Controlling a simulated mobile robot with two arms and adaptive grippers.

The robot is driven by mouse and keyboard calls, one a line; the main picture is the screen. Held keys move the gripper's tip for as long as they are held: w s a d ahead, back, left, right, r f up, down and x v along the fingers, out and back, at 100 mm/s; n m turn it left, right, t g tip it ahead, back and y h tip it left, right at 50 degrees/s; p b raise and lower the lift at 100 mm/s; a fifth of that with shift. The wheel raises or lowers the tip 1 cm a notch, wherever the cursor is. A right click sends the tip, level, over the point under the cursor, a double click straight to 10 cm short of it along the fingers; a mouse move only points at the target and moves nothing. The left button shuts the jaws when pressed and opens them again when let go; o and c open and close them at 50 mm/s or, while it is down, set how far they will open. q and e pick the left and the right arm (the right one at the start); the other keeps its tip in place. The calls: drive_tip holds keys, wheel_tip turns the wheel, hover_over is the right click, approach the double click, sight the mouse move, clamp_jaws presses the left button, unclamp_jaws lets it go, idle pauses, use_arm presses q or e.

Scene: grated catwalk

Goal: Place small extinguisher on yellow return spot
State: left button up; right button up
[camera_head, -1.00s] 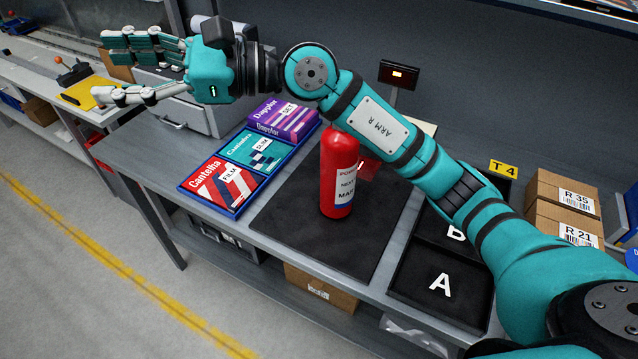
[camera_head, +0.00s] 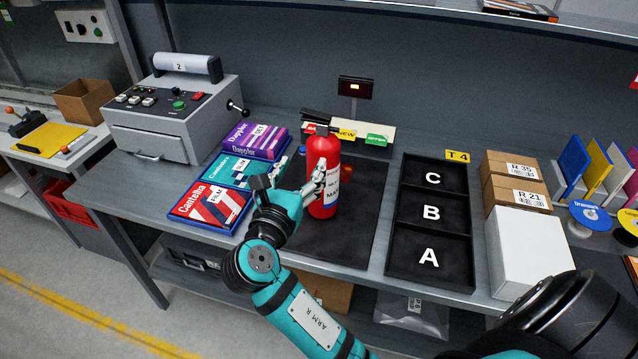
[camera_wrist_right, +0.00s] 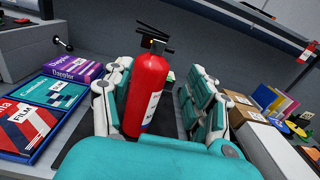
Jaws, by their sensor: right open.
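The small red extinguisher (camera_head: 323,172) with a black handle and a white label stands upright on a dark mat (camera_head: 345,244) on the workbench. My right gripper (camera_head: 299,174) is open, close to the extinguisher on its left front side. In the right wrist view the extinguisher (camera_wrist_right: 147,95) stands between the spread fingers; I cannot tell whether they touch it. A yellow patch (camera_head: 47,137) lies on the separate bench at the far left, with small tools on and around it. My left gripper is not in view.
Film boxes (camera_head: 210,205) lie left of the mat. A grey machine (camera_head: 170,115) stands behind them. A black tray (camera_head: 432,210) marked A, B and C is at the right, then cartons (camera_head: 515,180) and a white box (camera_head: 528,252). A small display (camera_head: 356,88) stands behind the extinguisher.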

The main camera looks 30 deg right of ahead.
sight(321, 129)
drive_tip(key=p+x, duration=0.2)
drive_tip(key=x, duration=0.8)
drive_tip(key=shift+w+d+r+p, duration=0.1)
drive_tip(key=shift+w+p, duration=0.05)
drive_tip(key=shift+p, duration=0.15)
drive_tip(key=shift+w+d, duration=0.3)
drive_tip(key=shift+d, duration=0.05)
drive_tip(key=p+x, duration=0.2)
drive_tip(key=x, duration=0.2)
drive_tip(key=shift+w+d+f, duration=0.1)
drive_tip(key=shift+w+f, duration=0.1)
drive_tip(key=shift+w, duration=0.05)
drive_tip(key=shift+w+d+f, duration=0.15)
drive_tip(key=shift+w+d, duration=0.05)
drive_tip(key=shift+d, duration=0.05)
drive_tip(key=shift+c, duration=0.3)
drive_tip(key=shift+s+a, duration=0.1)
drive_tip(key=shift+c, duration=1)
clamp_jaws()
